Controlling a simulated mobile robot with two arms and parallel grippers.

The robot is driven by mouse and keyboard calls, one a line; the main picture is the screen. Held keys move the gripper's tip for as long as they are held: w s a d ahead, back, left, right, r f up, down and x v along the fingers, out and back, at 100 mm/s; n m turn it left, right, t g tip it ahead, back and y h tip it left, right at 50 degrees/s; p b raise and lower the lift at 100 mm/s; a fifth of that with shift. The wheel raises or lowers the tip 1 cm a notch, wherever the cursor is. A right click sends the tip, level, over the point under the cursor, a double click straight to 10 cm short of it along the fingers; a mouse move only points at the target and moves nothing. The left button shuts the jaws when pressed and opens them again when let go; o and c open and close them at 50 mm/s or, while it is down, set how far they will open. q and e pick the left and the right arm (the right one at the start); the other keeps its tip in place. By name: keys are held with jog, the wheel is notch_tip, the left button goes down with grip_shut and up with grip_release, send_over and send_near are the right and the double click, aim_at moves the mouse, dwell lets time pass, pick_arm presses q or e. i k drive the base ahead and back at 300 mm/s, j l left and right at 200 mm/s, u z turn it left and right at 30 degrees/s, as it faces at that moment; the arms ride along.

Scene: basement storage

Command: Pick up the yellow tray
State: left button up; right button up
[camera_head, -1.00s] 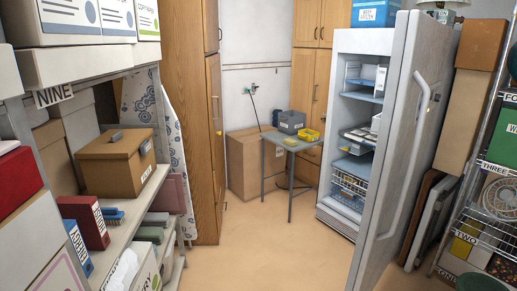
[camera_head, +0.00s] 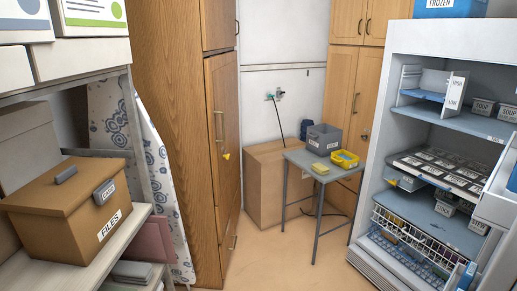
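The yellow tray (camera_head: 344,159) is a small open basket. It sits on the right part of a small grey table (camera_head: 312,163) near the back wall. A grey bin (camera_head: 323,138) stands behind it on the same table. A small flat yellow item (camera_head: 320,168) lies in front of the bin, to the left of the tray. Neither of my grippers shows in the view. The tray's contents are too small to make out.
An open fridge (camera_head: 447,130) stands to the right, with shelves of labelled boxes. A shelf with a brown files box (camera_head: 75,206) is at the left. A wooden cabinet (camera_head: 185,140) stands left of centre. The floor (camera_head: 280,267) before the table is clear.

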aim_at(342, 160)
jog(key=i+z, duration=0.15)
jog(key=i, duration=0.4)
jog(key=i+j+z, duration=0.2)
jog(key=i, duration=0.3)
jog(key=i+z, duration=0.15)
jog(key=i, duration=0.4)
